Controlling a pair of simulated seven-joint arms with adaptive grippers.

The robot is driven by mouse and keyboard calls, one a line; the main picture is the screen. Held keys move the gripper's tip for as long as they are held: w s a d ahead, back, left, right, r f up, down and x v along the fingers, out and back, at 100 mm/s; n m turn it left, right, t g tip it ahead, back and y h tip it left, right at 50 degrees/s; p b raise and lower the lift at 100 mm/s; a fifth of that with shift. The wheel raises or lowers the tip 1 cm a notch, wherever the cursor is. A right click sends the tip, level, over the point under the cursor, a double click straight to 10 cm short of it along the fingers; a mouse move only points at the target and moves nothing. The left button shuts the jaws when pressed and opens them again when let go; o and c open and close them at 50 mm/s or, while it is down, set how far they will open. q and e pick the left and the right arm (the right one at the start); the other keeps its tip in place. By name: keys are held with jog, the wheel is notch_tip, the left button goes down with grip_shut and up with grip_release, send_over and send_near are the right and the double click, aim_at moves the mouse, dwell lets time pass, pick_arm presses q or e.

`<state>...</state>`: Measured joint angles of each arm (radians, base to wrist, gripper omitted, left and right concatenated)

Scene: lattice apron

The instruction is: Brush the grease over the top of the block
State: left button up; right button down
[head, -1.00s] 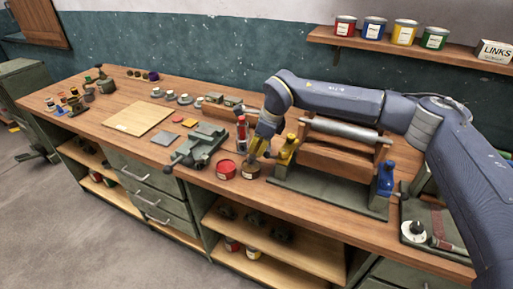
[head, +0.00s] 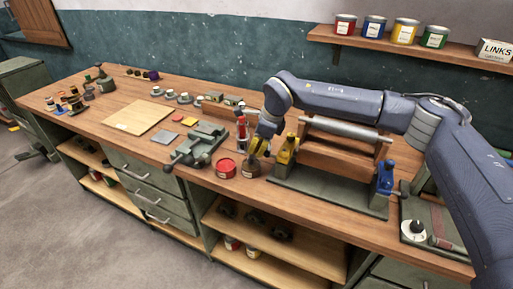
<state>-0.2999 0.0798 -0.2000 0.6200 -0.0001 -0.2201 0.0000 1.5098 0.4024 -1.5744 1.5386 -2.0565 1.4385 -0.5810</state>
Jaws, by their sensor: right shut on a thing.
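My right gripper (head: 258,150) has yellow fingers. It points down close above a small brown tin (head: 251,171) near the front edge of the bench. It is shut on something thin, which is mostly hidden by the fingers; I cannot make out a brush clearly. The tin may hold the grease, but its contents are not clear. I cannot tell for certain which thing is the block. A grey-green vise (head: 199,143) lies left of the gripper. My left gripper is not in view.
A stand with a metal roller (head: 345,132), with yellow and blue fittings, is close on the right. A pale board (head: 138,117) lies on the bench (head: 100,131) at left. Small parts stand along the back.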

jog(key=shift+f, duration=0.45)
dwell(0.7)
jog(key=shift+r, duration=0.15)
jog(key=shift+r, duration=3.4)
